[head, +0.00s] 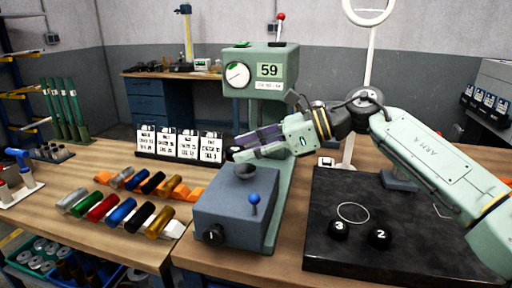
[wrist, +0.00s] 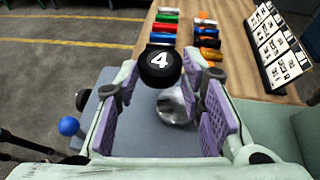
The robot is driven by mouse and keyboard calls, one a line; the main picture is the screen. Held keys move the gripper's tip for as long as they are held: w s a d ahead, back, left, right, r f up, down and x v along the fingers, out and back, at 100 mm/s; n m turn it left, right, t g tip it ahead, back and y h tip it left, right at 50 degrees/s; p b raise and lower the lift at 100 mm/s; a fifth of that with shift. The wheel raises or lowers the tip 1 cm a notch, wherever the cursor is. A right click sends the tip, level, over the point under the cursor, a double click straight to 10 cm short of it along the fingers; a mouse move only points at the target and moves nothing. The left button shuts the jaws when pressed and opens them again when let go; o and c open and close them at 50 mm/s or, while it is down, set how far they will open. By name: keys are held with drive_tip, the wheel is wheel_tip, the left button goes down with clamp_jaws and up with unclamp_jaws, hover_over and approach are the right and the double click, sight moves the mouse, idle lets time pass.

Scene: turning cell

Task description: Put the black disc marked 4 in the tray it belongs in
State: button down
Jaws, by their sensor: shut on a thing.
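The black disc marked 4 (wrist: 160,67) is between the fingertips of my gripper (wrist: 162,80) in the wrist view, its white number facing the camera. In the head view my gripper (head: 240,150) is above the round metal anvil (head: 245,171) of the green tester (head: 259,110), and the disc is mostly hidden by the fingers. The anvil also shows below the disc in the wrist view (wrist: 174,108). Several black trays with white printed cards (head: 179,144) stand in a row behind the gripper on the left. The card print is too small to read.
The tester's display (head: 269,71) reads 59. Discs marked 3 (head: 338,230) and 2 (head: 380,236) lie on a black slab (head: 420,262) with a white ring (head: 353,212). Coloured cylinders (head: 122,211) lie on the left. A blue-knobbed lever (head: 254,199) rises from the tester's base.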

drive_tip(key=shift+w+d, duration=0.35)
drive_tip(key=shift+w, duration=0.25)
drive_tip(key=shift+w+d+r+p, duration=0.1)
drive_tip(key=shift+w+d+p, duration=0.25)
drive_tip(key=shift+w+p, duration=0.25)
wheel_tip(320, 180, down, 3)
drive_tip(key=shift+d+r+p, duration=0.1)
drive_tip(key=shift+r+p, duration=0.1)
drive_tip(key=shift+p, duration=0.4)
drive_tip(key=shift+f, duration=0.5)
drive_tip(key=shift+f+b, duration=0.25)
drive_tip(key=shift+b, duration=0.1)
drive_tip(key=c, duration=1.1)
unclamp_jaws()
drive_tip(key=shift+o, duration=0.2)
drive_tip(key=shift+r+p, duration=0.2)
drive_tip(key=shift+p, duration=0.2)
